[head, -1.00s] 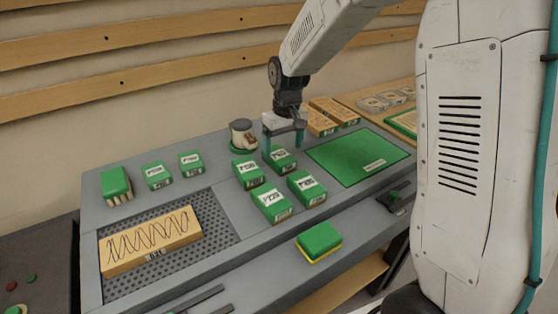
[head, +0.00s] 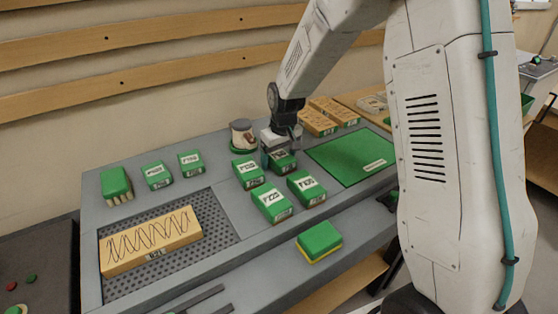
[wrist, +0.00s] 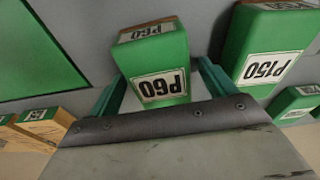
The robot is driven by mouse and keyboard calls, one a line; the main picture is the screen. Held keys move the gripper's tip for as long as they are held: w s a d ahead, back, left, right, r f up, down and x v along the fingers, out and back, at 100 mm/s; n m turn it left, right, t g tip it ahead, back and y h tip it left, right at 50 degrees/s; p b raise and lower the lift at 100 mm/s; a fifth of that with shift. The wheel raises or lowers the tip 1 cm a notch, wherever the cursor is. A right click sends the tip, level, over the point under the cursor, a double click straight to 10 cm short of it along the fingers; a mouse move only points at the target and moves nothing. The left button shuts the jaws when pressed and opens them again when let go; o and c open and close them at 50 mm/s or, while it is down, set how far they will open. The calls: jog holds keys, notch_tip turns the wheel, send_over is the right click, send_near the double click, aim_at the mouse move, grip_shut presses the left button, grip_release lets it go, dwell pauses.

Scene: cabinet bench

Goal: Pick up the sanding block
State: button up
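The green block labelled P60 (wrist: 160,68), which looks like a sanding block, stands between the two teal fingers of my gripper (wrist: 160,78) in the wrist view. In the head view my gripper (head: 279,146) is low over this block (head: 284,165) and hides most of its top. The fingers flank the block; a narrow gap shows at the right finger in the wrist view, and contact at the left finger cannot be told. The P150 block (wrist: 268,42) is just right of the right finger.
Several similar labelled green blocks (head: 272,203) stand close by. A green mat (head: 345,155) lies to the right, and a jar (head: 242,135) stands behind left. A scribbled wooden board (head: 148,243) lies on the perforated panel. A green-and-yellow block (head: 319,240) sits on the front ledge.

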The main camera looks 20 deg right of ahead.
aim_at(278, 153)
jog(key=c, duration=1.1)
jog(key=shift+r, duration=0.55)
notch_tip(278, 153, up, 2)
jog(key=shift+r, duration=0.15)
jog(key=s, duration=0.5)
jog(key=s+r, duration=0.1)
jog(key=s, duration=1)
jog(key=shift+r, duration=0.3)
jog(key=shift+o, duration=1.4)
jog(key=shift+c, duration=0.4)
